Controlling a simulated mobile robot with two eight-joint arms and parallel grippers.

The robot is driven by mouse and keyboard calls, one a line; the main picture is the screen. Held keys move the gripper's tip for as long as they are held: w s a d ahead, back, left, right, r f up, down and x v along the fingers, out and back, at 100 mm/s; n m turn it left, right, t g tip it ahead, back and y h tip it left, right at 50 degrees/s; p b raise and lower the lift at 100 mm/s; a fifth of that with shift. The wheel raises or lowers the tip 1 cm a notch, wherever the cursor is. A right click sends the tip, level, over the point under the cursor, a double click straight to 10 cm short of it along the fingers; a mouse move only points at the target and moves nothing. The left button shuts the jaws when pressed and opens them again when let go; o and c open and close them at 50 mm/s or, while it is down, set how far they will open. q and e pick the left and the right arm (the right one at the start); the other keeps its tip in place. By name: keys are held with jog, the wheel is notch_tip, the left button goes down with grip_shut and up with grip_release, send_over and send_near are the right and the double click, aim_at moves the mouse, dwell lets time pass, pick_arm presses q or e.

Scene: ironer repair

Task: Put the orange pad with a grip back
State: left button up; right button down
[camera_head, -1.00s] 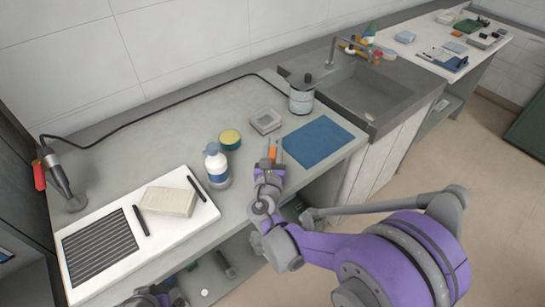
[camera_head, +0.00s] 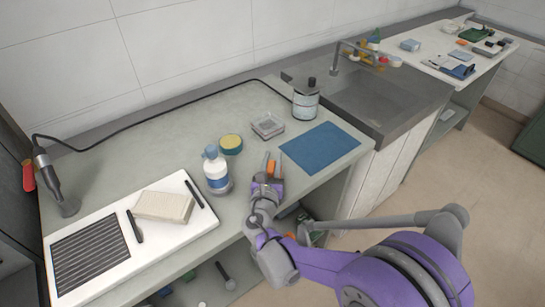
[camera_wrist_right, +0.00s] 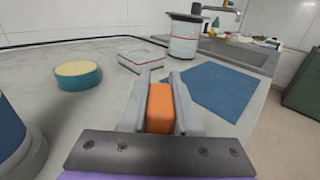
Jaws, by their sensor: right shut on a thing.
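My right gripper (camera_head: 272,170) is shut on the orange pad (camera_wrist_right: 160,106). The pad stands between the two grey fingers in the right wrist view, and only a small part of it (camera_head: 271,168) shows in the head view. Its grip cannot be made out. The gripper is over the front part of the grey counter, just left of the blue mat (camera_head: 320,148). I cannot tell whether the pad touches the counter. My left gripper is not in view.
A clear-lidded box (camera_head: 268,125) and a grey canister (camera_head: 306,103) are behind. A white board (camera_head: 182,228) lies at left. The sink (camera_head: 375,97) is at right.

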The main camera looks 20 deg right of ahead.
jog(key=shift+f+b, duration=0.6)
jog(key=shift+f, duration=0.25)
dwell(0.3)
jog(key=c, duration=0.6)
grip_release()
notch_tip(320, 180, up, 10)
jog(key=p, duration=0.2)
jog(key=s+d+f+m+g+p, duration=0.2)
jog(key=s+d+m+g, duration=0.2)
jog(key=s+d+m, duration=0.45)
jog(key=s+a+f+m+g+y+p, duration=0.1)
jog(key=s+a+f+m+g+y, duration=0.1)
jog(key=s+m, duration=0.4)
jog(key=s+a+f+m+g+y+p, duration=0.2)
jog(key=s+a+m+y, duration=0.1)
jog(key=s+m, duration=0.4)
jog(key=s+a+f+m+g+y+p, duration=0.1)
jog(key=s+a+f+m+g+y, duration=0.1)
jog(key=s+m, duration=0.4)
jog(key=shift+s+a+f+m+g+y+p, duration=0.2)
jog(key=shift+a+f+m+g, duration=0.1)
jog(key=shift+m, duration=0.6)
jog(key=shift+s+a+f+m+g+y+p, duration=0.1)
jog(key=shift+s+a+f+m+g+p, duration=0.15)
jog(key=shift+m, duration=0.6)
